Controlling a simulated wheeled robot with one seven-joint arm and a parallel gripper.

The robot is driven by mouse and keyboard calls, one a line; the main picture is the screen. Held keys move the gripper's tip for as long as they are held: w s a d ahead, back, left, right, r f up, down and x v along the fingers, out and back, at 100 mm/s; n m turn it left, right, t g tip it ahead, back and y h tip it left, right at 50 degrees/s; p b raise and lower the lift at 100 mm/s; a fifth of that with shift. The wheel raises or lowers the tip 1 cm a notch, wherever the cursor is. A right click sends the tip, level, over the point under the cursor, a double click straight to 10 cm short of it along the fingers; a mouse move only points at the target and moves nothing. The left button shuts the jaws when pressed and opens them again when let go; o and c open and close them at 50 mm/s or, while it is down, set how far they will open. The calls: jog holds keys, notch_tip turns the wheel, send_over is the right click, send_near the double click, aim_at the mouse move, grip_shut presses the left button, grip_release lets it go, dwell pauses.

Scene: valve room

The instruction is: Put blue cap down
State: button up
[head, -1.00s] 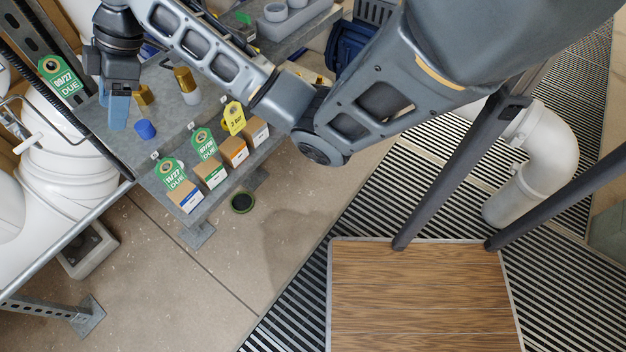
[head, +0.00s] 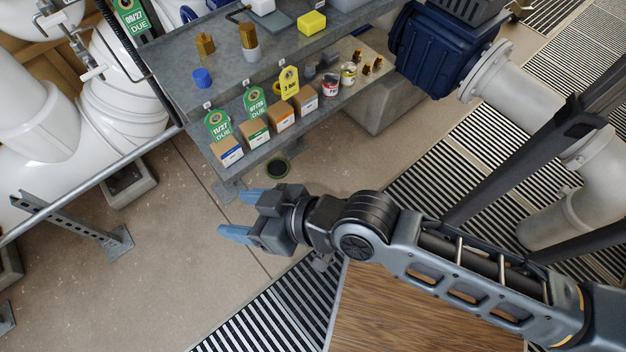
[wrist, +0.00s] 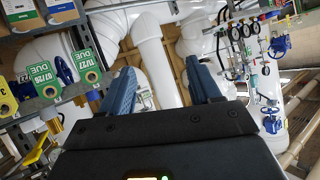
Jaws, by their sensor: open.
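The blue cap (head: 202,78) rests on the grey upper shelf (head: 187,101) near its front left edge, in the head view. My gripper (head: 242,214) is open and empty, with its blue fingers spread above the floor in front of the shelf. It is well apart from the cap. In the wrist view my gripper's two fingers (wrist: 163,92) stand wide apart with nothing between them. I cannot make out the cap with certainty in the wrist view.
Brass fittings (head: 249,36) and a yellow block (head: 312,22) stand on the upper shelf. Small boxes (head: 255,132) and green tags (head: 217,125) line the lower shelf's front. White pipes (head: 120,75) fill the left. A dark round thing (head: 277,168) lies on the floor. Open floor surrounds my gripper.

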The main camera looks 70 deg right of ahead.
jog(key=s+d+r+n+t, duration=0.1)
jog(key=s+r, duration=0.4)
jog(key=s, duration=0.3)
jog(key=s+d+r+n+t, duration=0.1)
jog(key=s+d+r, duration=0.1)
jog(key=s+r, duration=0.3)
jog(key=s, duration=0.3)
jog(key=shift+s+d+r+t, duration=0.2)
jog(key=shift+s+r+t, duration=0.1)
jog(key=shift+r, duration=0.1)
